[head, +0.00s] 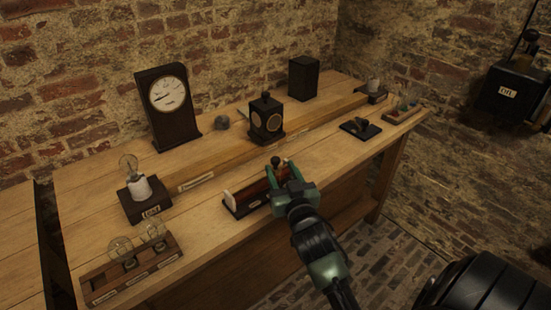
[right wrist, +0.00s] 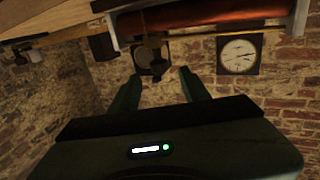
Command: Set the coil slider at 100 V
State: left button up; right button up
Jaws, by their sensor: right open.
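The coil (head: 256,190) is a reddish-brown cylinder on a dark base with a pale end post, near the table's front edge. Its slider (head: 275,162) has a dark knob and stands up near the coil's right end, just beyond my right gripper (head: 287,183). The gripper covers the coil's right part. In the right wrist view the picture is upside down. The coil (right wrist: 205,18) runs along the top, and a dark slider knob (right wrist: 152,58) hangs between and above the open fingers (right wrist: 158,88), apart from them. I cannot read any volt marks. My left gripper is out of view.
The wooden table (head: 95,195) also bears a dial clock-like meter (head: 167,105), a dark box with round windows (head: 266,120), a lamp on a block (head: 145,195), a rack of bulbs (head: 130,265) and a black key switch (head: 360,128). Free wood lies right of the coil.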

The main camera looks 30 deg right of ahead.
aim_at(277, 162)
jog(key=x, duration=0.5)
jog(key=shift+w+d, duration=0.1)
jog(key=shift+w, duration=0.15)
grip_shut()
dwell(1.2)
